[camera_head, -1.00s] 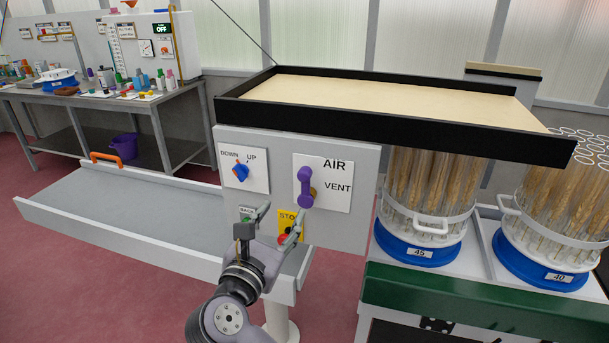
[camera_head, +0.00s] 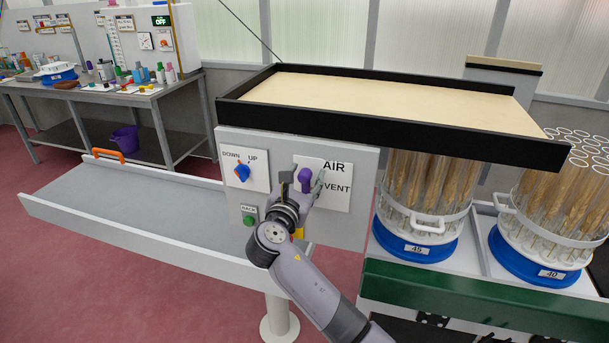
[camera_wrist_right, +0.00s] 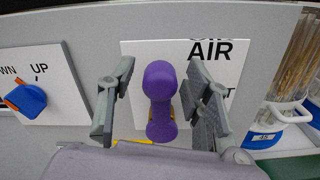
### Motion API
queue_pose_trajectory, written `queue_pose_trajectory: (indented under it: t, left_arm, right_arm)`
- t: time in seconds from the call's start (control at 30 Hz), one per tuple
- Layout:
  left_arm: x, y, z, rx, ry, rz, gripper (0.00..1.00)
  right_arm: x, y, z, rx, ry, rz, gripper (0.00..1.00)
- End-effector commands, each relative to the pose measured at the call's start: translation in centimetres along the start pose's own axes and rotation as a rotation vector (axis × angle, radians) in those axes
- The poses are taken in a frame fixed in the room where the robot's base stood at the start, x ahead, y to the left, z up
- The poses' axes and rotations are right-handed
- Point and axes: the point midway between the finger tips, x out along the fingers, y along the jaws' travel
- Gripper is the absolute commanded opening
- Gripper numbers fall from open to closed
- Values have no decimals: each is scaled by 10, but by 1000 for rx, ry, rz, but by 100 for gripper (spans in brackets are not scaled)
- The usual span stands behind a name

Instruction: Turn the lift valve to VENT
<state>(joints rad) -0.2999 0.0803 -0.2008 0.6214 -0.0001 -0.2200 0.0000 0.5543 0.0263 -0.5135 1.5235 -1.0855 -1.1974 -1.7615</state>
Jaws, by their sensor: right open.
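The lift valve is a purple lever handle (camera_head: 305,177) on a white plate (camera_head: 335,197) marked AIR at the top and VENT at the right. In the right wrist view the purple handle (camera_wrist_right: 160,95) stands upright, its round knob toward AIR. My right gripper (camera_head: 303,184) is open in front of the valve. In the right wrist view its fingers (camera_wrist_right: 160,100) stand on either side of the handle, with gaps showing. The lower part of the valve is hidden by the gripper in the head view. My left gripper is not in view.
A blue DOWN/UP knob (camera_head: 242,172) is left of the valve. A green BACK button (camera_head: 250,220) is below it. A black-rimmed tray (camera_head: 400,129) overhangs the panel. Racks of wheat ears on blue bases (camera_head: 415,247) stand to the right.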

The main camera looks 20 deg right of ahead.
Motion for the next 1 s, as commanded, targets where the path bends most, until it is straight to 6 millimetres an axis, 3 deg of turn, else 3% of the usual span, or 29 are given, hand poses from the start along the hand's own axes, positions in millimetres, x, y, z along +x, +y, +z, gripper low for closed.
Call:
queue_pose_trajectory:
  t: [0.23,0.9,1.0]
  left_arm:
    - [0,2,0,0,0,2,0]
    - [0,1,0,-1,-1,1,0]
    - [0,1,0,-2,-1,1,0]
  right_arm:
    - [0,0,0,0,0,0,44]
    - [0,1,0,1,0,2,0]
    - [0,1,0,1,0,2,0]
